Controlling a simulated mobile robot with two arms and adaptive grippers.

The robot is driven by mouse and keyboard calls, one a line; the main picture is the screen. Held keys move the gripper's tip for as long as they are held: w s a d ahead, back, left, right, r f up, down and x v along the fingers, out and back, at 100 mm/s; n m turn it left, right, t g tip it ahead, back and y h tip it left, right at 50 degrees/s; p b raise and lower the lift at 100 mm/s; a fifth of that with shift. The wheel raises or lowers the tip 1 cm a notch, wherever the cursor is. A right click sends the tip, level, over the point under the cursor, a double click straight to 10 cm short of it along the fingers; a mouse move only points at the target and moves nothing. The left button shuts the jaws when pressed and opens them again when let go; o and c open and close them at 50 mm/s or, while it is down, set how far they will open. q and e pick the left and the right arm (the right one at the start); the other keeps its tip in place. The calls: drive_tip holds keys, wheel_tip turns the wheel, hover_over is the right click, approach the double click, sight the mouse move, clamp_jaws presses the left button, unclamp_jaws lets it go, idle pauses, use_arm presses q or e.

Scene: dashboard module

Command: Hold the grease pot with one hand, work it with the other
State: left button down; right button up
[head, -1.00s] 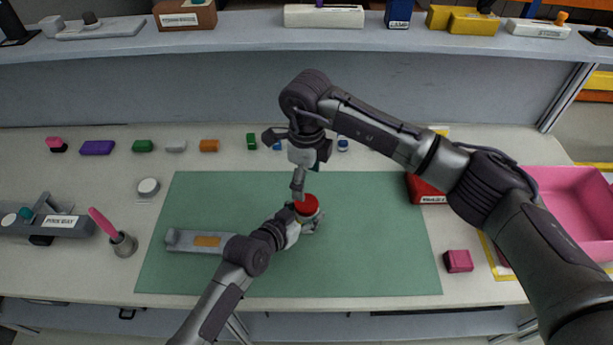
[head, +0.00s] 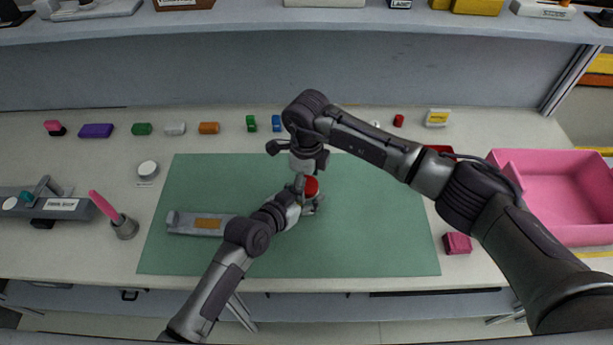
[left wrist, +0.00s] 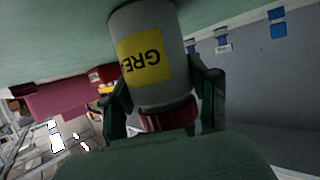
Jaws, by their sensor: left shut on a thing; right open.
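The grease pot (head: 312,188) stands upright on the green mat (head: 380,230), its red lid partly hidden beneath my right gripper. In the left wrist view the pot (left wrist: 148,62) appears upside down, with a yellow label reading "GRE" and the red lid at the bottom. My left gripper (head: 306,204) is shut around the pot's body; its fingers show on both sides of it in the left wrist view (left wrist: 165,88). My right gripper (head: 304,178) is open and points down right above the lid. Whether it touches the lid cannot be told.
A grey holder with an orange patch (head: 196,224) lies on the mat's left. A pink bin (head: 550,190) and a pink block (head: 457,243) are at right. Small coloured blocks line the back. The mat's right half is clear.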

drive_tip(key=c, duration=1.2)
drive_tip(key=o, duration=1.4)
drive_tip(key=shift+r, duration=0.1)
